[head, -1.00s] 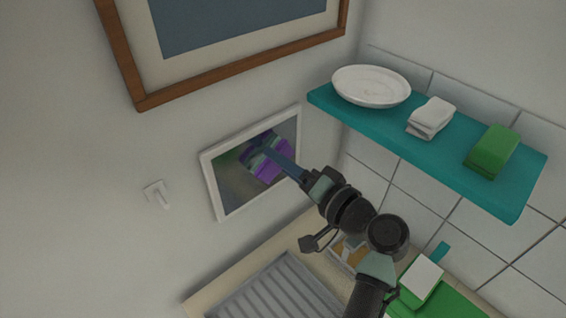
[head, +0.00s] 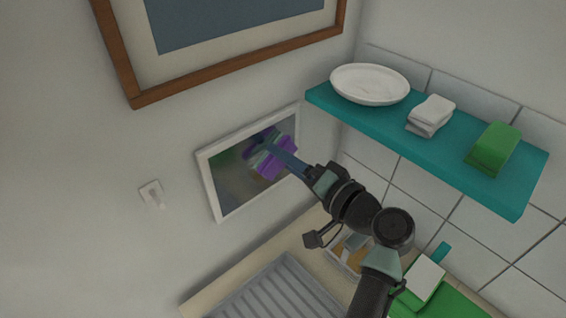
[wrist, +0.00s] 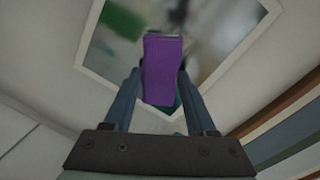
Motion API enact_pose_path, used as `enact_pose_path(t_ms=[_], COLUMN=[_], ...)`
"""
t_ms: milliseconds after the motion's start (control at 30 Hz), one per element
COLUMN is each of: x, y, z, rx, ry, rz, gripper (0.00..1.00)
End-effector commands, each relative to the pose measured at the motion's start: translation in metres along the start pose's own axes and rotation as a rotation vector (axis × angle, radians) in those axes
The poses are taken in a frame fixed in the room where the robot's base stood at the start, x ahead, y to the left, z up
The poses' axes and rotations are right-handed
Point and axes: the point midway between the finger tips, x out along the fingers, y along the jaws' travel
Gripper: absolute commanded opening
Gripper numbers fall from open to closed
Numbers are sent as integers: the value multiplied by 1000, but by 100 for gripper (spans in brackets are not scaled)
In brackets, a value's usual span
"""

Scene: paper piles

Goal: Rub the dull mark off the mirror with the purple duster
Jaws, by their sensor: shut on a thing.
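The mirror (head: 237,190) is a white-framed rectangle on the left wall; it also shows in the wrist view (wrist: 215,30). My gripper (head: 268,148) is in front of its right half. It is shut on the purple duster (wrist: 161,70), a block that sticks out past the fingertips towards the glass. In the head view the duster (head: 280,164) overlaps the mirror, partly behind my fingers. I cannot tell whether it touches the glass. Blurred reflections fill the mirror, and I cannot pick out the dull mark from them.
A teal shelf (head: 420,150) on the right holds a white plate (head: 370,84), white folded cloths (head: 432,115) and a green block (head: 493,148). A brown-framed picture (head: 240,76) hangs above the mirror. A wall switch (head: 153,194) is to its left. A grey ribbed tray (head: 275,295) lies below.

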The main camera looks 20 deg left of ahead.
Motion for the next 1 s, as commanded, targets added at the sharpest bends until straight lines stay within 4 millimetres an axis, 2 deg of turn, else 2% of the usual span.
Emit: enact_pose_path(t_ms=[467, 1000], x=[1, 2], y=[-12, 0], z=[22, 0], rx=[-1, 0], ry=[-4, -3], rz=[-1, 0], gripper=[12, 12])
